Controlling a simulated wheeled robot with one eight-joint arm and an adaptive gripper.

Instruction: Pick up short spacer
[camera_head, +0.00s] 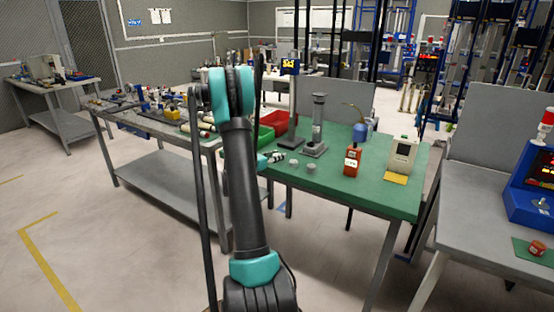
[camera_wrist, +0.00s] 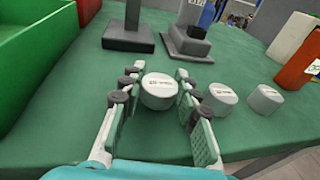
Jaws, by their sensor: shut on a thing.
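A short, pale grey round spacer (camera_wrist: 159,91) with a small dark label sits between the two fingers of my gripper (camera_wrist: 158,76) in the wrist view. The fingers are closed on its sides; whether its base touches the table cannot be told. Two similar pale spacers stand apart on the green table to the right, one nearer (camera_wrist: 220,98) and one farther right (camera_wrist: 265,99). The head view shows my gripper (camera_head: 272,157) low over the table's left front part, with two spacers (camera_head: 293,163) (camera_head: 309,165) to its right.
The green table (camera_head: 385,190) carries a green bin (camera_wrist: 30,50), a red bin (camera_head: 280,124), a dark stand (camera_head: 314,140), an orange device (camera_head: 352,162), a pale meter (camera_head: 402,155) and a blue bottle (camera_head: 360,132). The green bin is close on my gripper's left. The table's front edge is near.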

